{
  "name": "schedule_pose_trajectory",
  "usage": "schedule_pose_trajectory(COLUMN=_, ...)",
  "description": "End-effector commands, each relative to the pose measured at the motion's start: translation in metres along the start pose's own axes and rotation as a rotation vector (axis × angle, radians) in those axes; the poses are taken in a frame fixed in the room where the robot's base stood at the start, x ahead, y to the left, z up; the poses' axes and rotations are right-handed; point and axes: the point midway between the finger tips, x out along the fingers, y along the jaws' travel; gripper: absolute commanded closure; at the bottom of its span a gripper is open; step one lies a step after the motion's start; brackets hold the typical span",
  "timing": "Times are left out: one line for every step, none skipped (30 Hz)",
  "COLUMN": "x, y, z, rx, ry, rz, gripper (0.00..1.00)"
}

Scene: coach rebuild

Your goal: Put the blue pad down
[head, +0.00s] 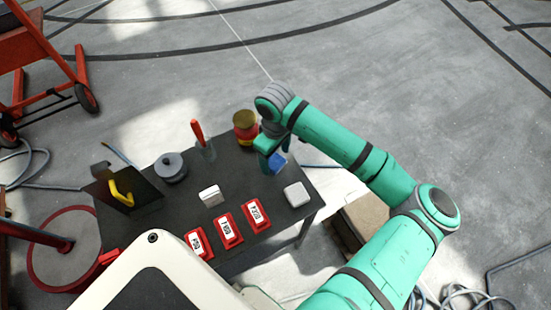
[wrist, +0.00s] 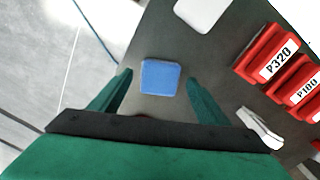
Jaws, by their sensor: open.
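The blue pad (wrist: 160,77) lies on the dark table top, between and just beyond the two fingers in the wrist view. It also shows in the head view (head: 277,162), partly hidden by my gripper. My gripper (wrist: 158,88) is open, with a finger on either side of the pad and a visible space between each finger and the pad. In the head view my gripper (head: 268,158) is over the table's far right part, pointing down. I cannot tell exactly how high the fingertips are above the table.
The dark table (head: 150,222) also holds a white pad (head: 297,194), red labelled blocks (head: 228,230), a white upright block (head: 211,196), a grey spool (head: 171,167), a red-handled tool (head: 199,135) and a red-and-yellow can (head: 245,126). The table's edge is close to the blue pad.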

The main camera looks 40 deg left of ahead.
Motion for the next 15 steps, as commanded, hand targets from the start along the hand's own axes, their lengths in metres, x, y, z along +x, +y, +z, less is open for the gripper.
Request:
schedule_pose_trajectory(x=-0.01, y=0.0, z=-0.001, rx=-0.002, ry=0.003, rz=0.003, gripper=0.31)
schedule_pose_trajectory(x=-0.016, y=0.0, z=-0.001, rx=-0.002, ry=0.002, rz=0.003, gripper=0.31)
schedule_pose_trajectory(x=-0.025, y=0.0, z=-0.001, rx=-0.003, ry=0.003, rz=0.003, gripper=0.31)
schedule_pose_trajectory(x=-0.031, y=0.0, z=-0.001, rx=-0.003, ry=0.002, rz=0.003, gripper=0.31)
schedule_pose_trajectory(x=-0.037, y=0.0, z=-0.001, rx=-0.003, ry=0.003, rz=0.004, gripper=0.31)
schedule_pose_trajectory(x=-0.045, y=0.0, z=-0.001, rx=-0.002, ry=0.002, rz=0.003, gripper=0.31)
schedule_pose_trajectory(x=-0.051, y=0.0, z=-0.001, rx=-0.001, ry=0.002, rz=0.003, gripper=0.31)
schedule_pose_trajectory(x=-0.057, y=0.0, z=-0.001, rx=-0.001, ry=0.003, rz=0.003, gripper=0.31)
schedule_pose_trajectory(x=-0.065, y=0.0, z=-0.001, rx=-0.001, ry=0.002, rz=0.002, gripper=0.31)
schedule_pose_trajectory(x=-0.07, y=0.0, z=-0.001, rx=-0.002, ry=0.002, rz=0.002, gripper=0.31)
schedule_pose_trajectory(x=-0.075, y=0.0, z=-0.001, rx=-0.002, ry=0.002, rz=0.003, gripper=0.31)
schedule_pose_trajectory(x=-0.081, y=0.0, z=-0.001, rx=-0.003, ry=0.002, rz=0.003, gripper=0.31)
schedule_pose_trajectory(x=-0.085, y=0.0, z=-0.001, rx=-0.003, ry=0.001, rz=0.002, gripper=0.31)
schedule_pose_trajectory(x=-0.088, y=0.0, z=-0.001, rx=-0.003, ry=0.001, rz=0.002, gripper=0.31)
schedule_pose_trajectory(x=-0.093, y=0.0, z=-0.001, rx=-0.002, ry=0.002, rz=0.003, gripper=0.31)
